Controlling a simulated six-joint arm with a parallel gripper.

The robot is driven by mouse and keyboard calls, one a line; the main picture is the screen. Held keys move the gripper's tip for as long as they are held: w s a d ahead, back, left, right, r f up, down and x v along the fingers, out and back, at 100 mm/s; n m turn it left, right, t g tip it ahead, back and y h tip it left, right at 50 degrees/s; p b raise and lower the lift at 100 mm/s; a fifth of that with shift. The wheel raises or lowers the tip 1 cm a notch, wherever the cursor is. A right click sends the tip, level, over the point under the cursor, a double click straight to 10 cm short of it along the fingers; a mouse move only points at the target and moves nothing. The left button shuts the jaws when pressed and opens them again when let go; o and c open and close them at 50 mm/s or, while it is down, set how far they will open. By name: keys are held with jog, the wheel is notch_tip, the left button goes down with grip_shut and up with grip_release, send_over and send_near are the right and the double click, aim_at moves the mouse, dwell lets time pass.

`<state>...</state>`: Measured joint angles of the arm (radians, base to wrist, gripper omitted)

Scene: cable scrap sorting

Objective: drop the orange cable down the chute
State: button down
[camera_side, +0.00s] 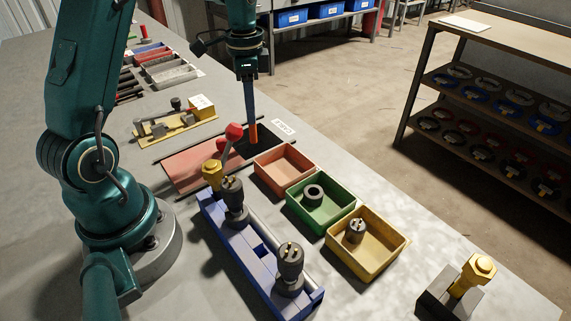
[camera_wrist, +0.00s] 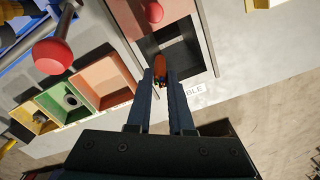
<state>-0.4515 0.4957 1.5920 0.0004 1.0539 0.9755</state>
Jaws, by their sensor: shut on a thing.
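The orange cable (camera_wrist: 160,66) is a short piece between my fingertips in the wrist view; it also shows at the lower end of my fingers in the side view (camera_side: 253,134). My gripper (camera_wrist: 160,84) is shut on it and points down. The chute is a framed dark rectangular opening (camera_wrist: 184,58) beside a reddish panel; in the side view the dark opening (camera_side: 270,139) lies behind the red bin. In both views the cable appears in front of or over the opening. I cannot tell its exact height. A label ending in "BLE" (camera_wrist: 194,90) lies beside the opening.
Red (camera_side: 285,167), green (camera_side: 320,205) and yellow (camera_side: 366,243) bins stand in a row beside the chute. A lever with a red knob (camera_side: 234,131) rises close to my gripper. A blue fixture (camera_side: 246,245) holds dark plugs. A yellow fixture (camera_side: 176,125) stands behind.

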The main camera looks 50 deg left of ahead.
jog(key=shift+f, duration=0.25)
dwell(0.4)
jog(key=shift+f, duration=0.3)
dwell(0.3)
jog(key=c, duration=0.7)
grip_release()
jog(key=shift+r, duration=3.5)
